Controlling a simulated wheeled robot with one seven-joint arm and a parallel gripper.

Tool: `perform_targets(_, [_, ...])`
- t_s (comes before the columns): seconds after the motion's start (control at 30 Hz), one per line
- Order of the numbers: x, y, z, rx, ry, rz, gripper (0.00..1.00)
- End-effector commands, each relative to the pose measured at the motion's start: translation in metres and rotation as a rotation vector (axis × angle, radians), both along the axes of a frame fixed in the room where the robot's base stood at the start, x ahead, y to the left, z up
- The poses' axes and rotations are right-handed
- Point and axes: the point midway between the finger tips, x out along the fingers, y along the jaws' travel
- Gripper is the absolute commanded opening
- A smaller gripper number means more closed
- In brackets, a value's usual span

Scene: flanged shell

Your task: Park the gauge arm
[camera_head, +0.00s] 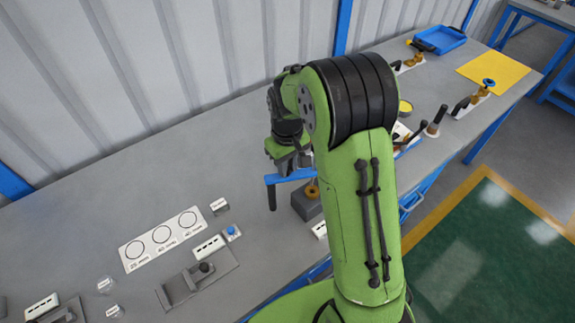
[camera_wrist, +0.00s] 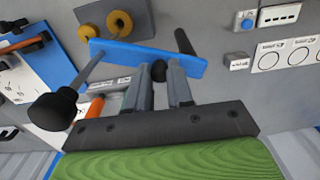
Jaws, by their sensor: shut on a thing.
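The gauge arm is a flat blue bar (camera_head: 291,177) held above the grey bench. In the wrist view the bar (camera_wrist: 125,52) runs across, just beyond the fingertips. A black pin (camera_head: 272,198) points down from its left end in the head view; it also shows at the bar's right end in the wrist view (camera_wrist: 185,41). My gripper (camera_head: 289,167) is shut on a round black knob (camera_wrist: 158,71) on the bar, and its fingers show in the wrist view (camera_wrist: 159,78). The bar's other end is hidden behind my arm in the head view.
A dark block (camera_head: 305,206) with orange rings (camera_wrist: 119,24) is close to the bar. A white plate with three circles (camera_head: 161,239) and a blue button (camera_head: 231,230) lie left. Black-handled levers (camera_head: 438,117), a yellow sheet (camera_head: 493,73) and a blue tray (camera_head: 440,38) are right.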

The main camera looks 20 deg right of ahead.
Motion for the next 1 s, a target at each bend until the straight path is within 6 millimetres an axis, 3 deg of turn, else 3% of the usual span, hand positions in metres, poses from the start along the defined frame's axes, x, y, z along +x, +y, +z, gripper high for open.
perform_targets(1.0, [0.038, 0.014, 0.001, -0.001, -0.003, 0.902, 0.00])
